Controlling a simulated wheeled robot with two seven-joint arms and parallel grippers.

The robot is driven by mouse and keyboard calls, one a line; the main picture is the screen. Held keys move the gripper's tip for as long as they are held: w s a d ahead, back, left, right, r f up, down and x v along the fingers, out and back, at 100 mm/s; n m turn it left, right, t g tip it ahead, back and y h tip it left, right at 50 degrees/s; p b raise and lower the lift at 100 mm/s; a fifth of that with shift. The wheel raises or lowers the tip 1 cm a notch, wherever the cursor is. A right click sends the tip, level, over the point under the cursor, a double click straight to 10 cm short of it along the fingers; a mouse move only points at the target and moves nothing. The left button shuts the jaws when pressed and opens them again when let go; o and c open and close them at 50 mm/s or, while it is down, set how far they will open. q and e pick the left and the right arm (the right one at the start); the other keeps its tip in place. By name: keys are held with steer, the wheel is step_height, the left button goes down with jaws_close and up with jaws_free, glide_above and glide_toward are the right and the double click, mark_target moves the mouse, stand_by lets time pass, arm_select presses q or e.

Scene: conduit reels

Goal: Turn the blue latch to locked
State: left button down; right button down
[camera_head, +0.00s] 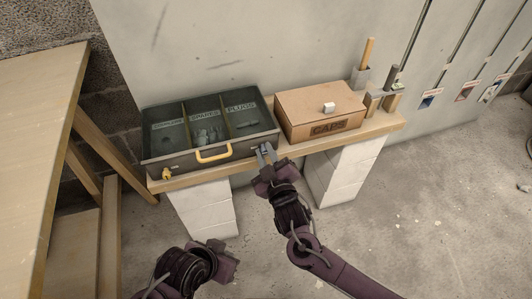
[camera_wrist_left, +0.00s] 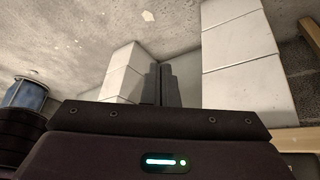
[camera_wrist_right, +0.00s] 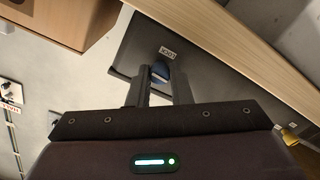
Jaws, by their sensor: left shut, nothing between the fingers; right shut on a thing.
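The blue latch (camera_wrist_right: 161,71) is on the front side of the dark grey case (camera_head: 186,158), under a small white label (camera_wrist_right: 167,53). My right gripper (camera_head: 264,152) is at the right end of the case's front. In the right wrist view my right gripper (camera_wrist_right: 159,80) has its fingers on either side of the latch, shut on it. The latch's exact angle is hard to read between the fingers. In the head view the fingers cover it. My left gripper (camera_wrist_left: 162,82) is shut and empty, low in front of the bench (camera_head: 192,178).
A cardboard CAPS box (camera_head: 318,106) stands close on the right. White block supports (camera_head: 203,209) carry the bench. A wooden table (camera_head: 35,120) is at far left.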

steer(key=m+p, duration=0.1)
steer(key=m, duration=0.3)
steer(key=shift+r, duration=0.1)
steer(key=m+p, duration=0.1)
steer(key=m, duration=0.2)
steer(key=shift+m+p, duration=0.3)
steer(key=shift+p, duration=0.05)
steer(key=m+p, duration=0.1)
steer(key=m, duration=0.1)
steer(key=shift+m, duration=0.4)
steer(key=m+p, duration=0.1)
steer(key=m, duration=0.2)
steer(key=shift+d, duration=0.1)
steer(key=m+p, duration=0.1)
steer(key=m, duration=0.1)
steer(key=shift+m, duration=0.4)
arm_select(q)
steer(key=s+a+n+g+y, duration=0.1)
steer(key=s+a+g+y, duration=0.1)
steer(key=a, duration=0.4)
steer(key=shift+s+a+g, duration=0.25)
steer(key=shift+a+g, duration=0.1)
steer(key=shift+g, duration=0.55)
arm_select(e)
steer(key=shift+m, duration=0.5)
arm_select(q)
steer(key=shift+r, duration=0.1)
